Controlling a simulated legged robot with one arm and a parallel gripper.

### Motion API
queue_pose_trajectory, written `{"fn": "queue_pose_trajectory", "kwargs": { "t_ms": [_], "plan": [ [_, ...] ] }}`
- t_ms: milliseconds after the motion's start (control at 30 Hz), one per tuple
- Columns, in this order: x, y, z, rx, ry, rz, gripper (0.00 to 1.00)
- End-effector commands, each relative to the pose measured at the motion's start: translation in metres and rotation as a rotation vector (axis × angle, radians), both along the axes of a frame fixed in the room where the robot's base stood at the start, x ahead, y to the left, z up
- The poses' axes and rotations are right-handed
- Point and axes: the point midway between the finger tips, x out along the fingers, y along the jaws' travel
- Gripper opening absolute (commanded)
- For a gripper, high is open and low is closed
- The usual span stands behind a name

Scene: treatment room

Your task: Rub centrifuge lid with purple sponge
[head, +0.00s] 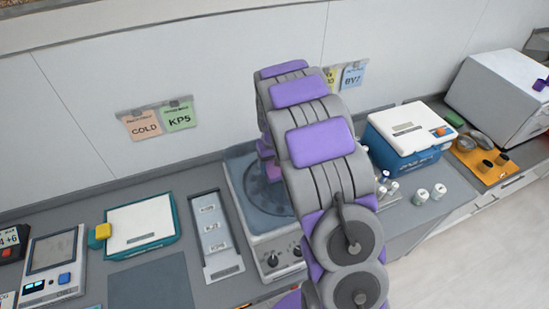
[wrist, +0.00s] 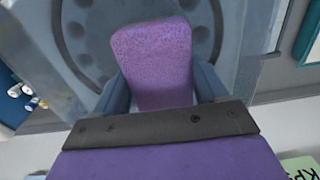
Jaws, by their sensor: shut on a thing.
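The purple sponge (wrist: 152,52) stands between the two fingers of my gripper (wrist: 162,84) in the wrist view, and the gripper is shut on it. The centrifuge (head: 278,250) is a grey box with knobs on its front, at the middle of the counter in the head view. Its round see-through lid (head: 262,188) is partly hidden behind my arm. In the wrist view the lid (wrist: 78,30) lies just behind the sponge, with a ring of dark holes showing. I cannot tell whether the sponge touches the lid.
Small vials (head: 393,189), white-capped jars (head: 421,195) and a blue cooler box (head: 400,154) stand to the right. The wall is close behind.

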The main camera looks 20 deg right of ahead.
Motion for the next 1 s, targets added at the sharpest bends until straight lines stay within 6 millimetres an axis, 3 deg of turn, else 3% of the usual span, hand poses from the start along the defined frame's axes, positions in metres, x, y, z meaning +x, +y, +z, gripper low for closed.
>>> {"fn": "queue_pose_trajectory", "kwargs": {
  "t_ms": [600, 1000],
  "plan": [
    [-0.006, 0.009, 0.055, -0.003, -0.001, 0.002, 0.44],
    [-0.007, 0.007, 0.059, 0.0, 0.001, 0.001, 0.44]
  ]
}}
